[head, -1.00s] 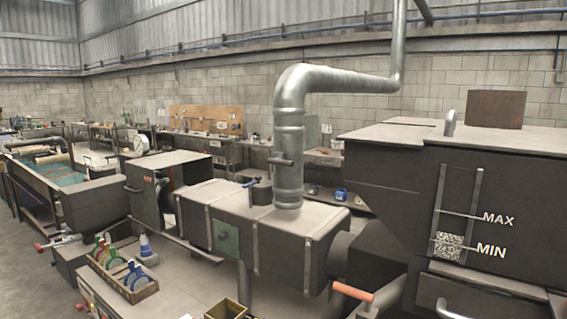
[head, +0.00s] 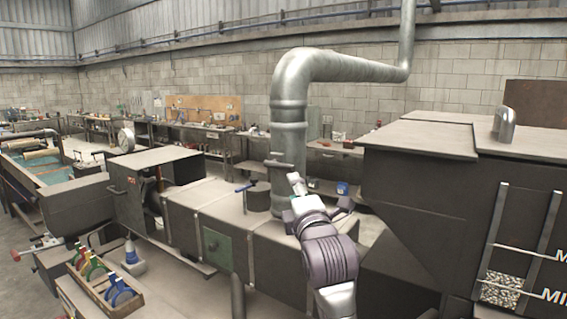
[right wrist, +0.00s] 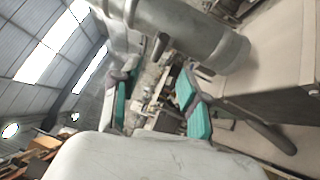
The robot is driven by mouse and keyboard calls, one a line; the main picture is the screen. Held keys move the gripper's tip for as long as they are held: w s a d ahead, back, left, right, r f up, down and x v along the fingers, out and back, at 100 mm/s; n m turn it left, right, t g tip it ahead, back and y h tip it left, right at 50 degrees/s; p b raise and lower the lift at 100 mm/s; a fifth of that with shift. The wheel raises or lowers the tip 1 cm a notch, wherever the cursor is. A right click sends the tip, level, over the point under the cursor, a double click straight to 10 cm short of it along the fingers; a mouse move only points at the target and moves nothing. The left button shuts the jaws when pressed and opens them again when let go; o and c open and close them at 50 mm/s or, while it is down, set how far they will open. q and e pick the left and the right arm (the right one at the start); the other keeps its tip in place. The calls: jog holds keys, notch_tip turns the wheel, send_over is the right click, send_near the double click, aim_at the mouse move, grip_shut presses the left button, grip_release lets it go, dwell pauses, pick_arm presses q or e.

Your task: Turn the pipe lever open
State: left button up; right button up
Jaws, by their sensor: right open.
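A tall grey metal pipe (head: 289,125) rises from the long dark box and bends right. A short dark lever (head: 279,164) sticks out sideways from the pipe's lower part. My right gripper (head: 318,192) is in front of the pipe's foot, to the right of and slightly below the lever in the picture, apart from it. In the right wrist view its two teal-padded fingers (right wrist: 157,98) are spread with nothing between them. The pipe (right wrist: 190,30) crosses the top there, with a dark stub (right wrist: 159,47), probably the lever. My left gripper is not in view.
The dark box (head: 180,215) with a green plate (head: 217,245) stands below the pipe. A blue T-handle (head: 246,187) is left of the pipe. A large hopper (head: 420,190) stands at right. A wooden tool crate (head: 125,303) is at lower left.

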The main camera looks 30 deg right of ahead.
aim_at(284, 169)
jog(key=p+x, duration=0.2)
jog(key=x, duration=0.4)
jog(key=shift+w+r+p, duration=0.15)
jog(key=shift+r+p, duration=0.05)
jog(key=shift+p, duration=0.2)
jog(key=p+x, duration=0.1)
jog(key=x, duration=0.2)
jog(key=shift+w, duration=0.2)
jog(key=x, duration=0.1)
jog(key=p+x, duration=0.1)
jog(key=x, duration=0.1)
jog(key=shift+f+p, duration=0.2)
jog(key=shift+p, duration=0.1)
jog(key=shift+w, duration=0.2)
jog(key=shift+d, duration=0.1)
jog(key=shift+c, duration=0.6)
grip_shut()
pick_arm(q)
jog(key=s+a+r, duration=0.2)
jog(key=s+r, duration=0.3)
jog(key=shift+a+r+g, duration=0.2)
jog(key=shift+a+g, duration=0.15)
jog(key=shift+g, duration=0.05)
